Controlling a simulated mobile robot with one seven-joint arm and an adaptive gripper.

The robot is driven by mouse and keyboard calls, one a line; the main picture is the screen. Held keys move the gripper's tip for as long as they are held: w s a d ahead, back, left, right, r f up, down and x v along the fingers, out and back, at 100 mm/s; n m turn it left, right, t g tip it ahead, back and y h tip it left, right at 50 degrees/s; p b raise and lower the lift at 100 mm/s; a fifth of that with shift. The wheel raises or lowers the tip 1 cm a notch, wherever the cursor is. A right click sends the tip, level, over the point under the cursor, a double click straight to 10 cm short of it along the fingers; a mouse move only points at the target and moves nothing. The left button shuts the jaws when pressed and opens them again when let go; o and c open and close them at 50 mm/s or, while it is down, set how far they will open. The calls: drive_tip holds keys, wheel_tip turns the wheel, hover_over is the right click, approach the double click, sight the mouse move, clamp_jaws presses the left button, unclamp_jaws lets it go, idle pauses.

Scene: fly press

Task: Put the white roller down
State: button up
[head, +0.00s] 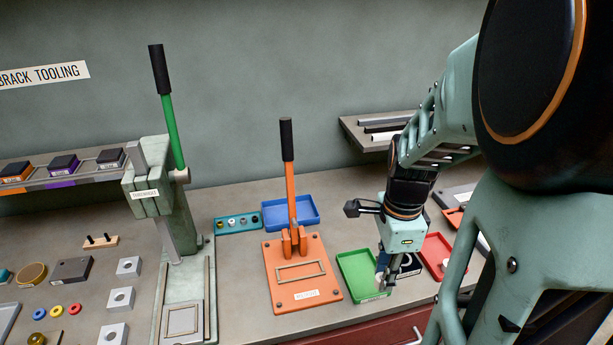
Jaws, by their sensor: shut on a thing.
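My gripper (386,282) points down at the right end of the green tray (349,266), low over its right edge. It is shut on the white roller (379,281), of which only a small pale part shows beside the fingertips. The fingers hide the rest of it. I cannot tell whether the roller touches the tray floor.
A dark block with a pale ring (409,266) sits just right of the fingers, and a red tray (434,248) beyond it. An orange lever press (293,270) stands left of the green tray, with a blue tray (272,216) behind. A wall shelf (352,128) holds rods.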

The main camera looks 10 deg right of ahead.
sight(363, 276)
drive_tip(key=w+f+b, duration=0.1)
drive_tip(key=w+f, duration=0.1)
drive_tip(key=w, duration=0.1)
drive_tip(key=w+f+b, duration=0.2)
drive_tip(key=w+f, duration=0.1)
drive_tip(key=w+d+f+b, duration=0.1)
drive_tip(key=w+f+b, duration=0.1)
drive_tip(key=w, duration=0.1)
drive_tip(key=shift+w+d+f, duration=0.1)
drive_tip(key=shift+w+f, duration=0.1)
drive_tip(key=shift+w, duration=0.1)
drive_tip(key=shift+w+d+f+b, duration=0.1)
drive_tip(key=shift+w+f+b, duration=0.2)
drive_tip(key=shift+w, duration=0.1)
drive_tip(key=shift+w+f+b, duration=0.2)
drive_tip(key=shift+f+b, duration=0.55)
drive_tip(key=shift+f, duration=0.25)
drive_tip(key=shift+w+f+b, duration=0.2)
drive_tip(key=shift+f+b, duration=0.55)
drive_tip(key=shift+f, duration=0.2)
drive_tip(key=shift+f, duration=0.25)
drive_tip(key=o, duration=0.9)
drive_tip(key=shift+r, duration=0.1)
